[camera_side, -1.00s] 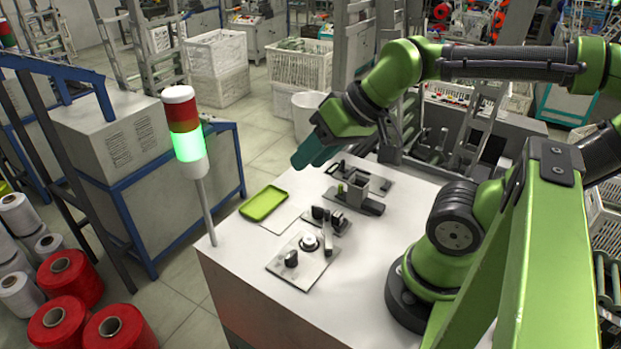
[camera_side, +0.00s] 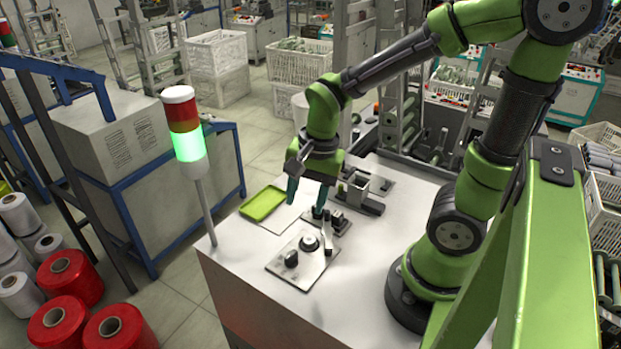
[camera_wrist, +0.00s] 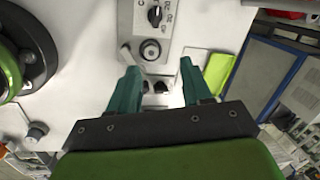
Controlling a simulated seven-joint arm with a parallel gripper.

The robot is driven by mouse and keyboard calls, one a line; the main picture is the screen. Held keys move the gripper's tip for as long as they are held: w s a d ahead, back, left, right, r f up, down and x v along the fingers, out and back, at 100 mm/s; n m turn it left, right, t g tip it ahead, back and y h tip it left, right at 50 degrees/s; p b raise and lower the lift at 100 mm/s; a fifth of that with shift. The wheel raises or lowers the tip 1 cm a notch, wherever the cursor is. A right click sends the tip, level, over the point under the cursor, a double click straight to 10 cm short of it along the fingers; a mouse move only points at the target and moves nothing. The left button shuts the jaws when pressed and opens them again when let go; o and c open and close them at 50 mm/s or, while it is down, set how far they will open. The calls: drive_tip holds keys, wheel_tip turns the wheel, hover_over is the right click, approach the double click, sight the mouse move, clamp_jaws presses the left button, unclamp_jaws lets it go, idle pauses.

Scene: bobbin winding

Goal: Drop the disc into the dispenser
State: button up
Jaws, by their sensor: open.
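My gripper (camera_side: 305,201) points down over the table, its two teal fingers spread with nothing visible between them. In the wrist view the open fingers (camera_wrist: 158,68) stand on either side of a small dark fixture (camera_wrist: 160,88). That fixture (camera_side: 341,223) shows just below and right of the fingers in the side view. A grey block-like holder (camera_side: 368,188) stands behind it; I cannot tell for sure which is the dispenser. No loose disc can be made out. A round dial (camera_wrist: 151,49) sits on the control plate.
The control plate (camera_side: 283,271) with a black knob (camera_side: 291,259) lies in front of the fixture. A green tray (camera_side: 263,204) lies left of my gripper and shows in the wrist view (camera_wrist: 220,72). A signal tower (camera_side: 184,130) stands at the table's left edge. The table front (camera_side: 345,295) is clear.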

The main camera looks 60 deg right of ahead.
sight(309, 239)
drive_tip(key=f+m, duration=0.1)
drive_tip(key=m, duration=0.2)
drive_tip(key=d+f+m+g, duration=0.1)
drive_tip(key=m, duration=0.3)
drive_tip(key=f+m, duration=0.2)
drive_tip(key=m, duration=0.1)
drive_tip(key=shift+w+d+f+m+g+h, duration=0.1)
drive_tip(key=shift+w+d+m+g+h, duration=0.1)
drive_tip(key=shift+d+m+g+h, duration=0.15)
drive_tip(key=m, duration=0.4)
drive_tip(key=shift+w+d, duration=0.1)
drive_tip(key=shift+f, duration=3.7)
drive_tip(key=c, duration=0.7)
drive_tip(key=shift+o, duration=0.2)
drive_tip(key=shift+r, duration=2.55)
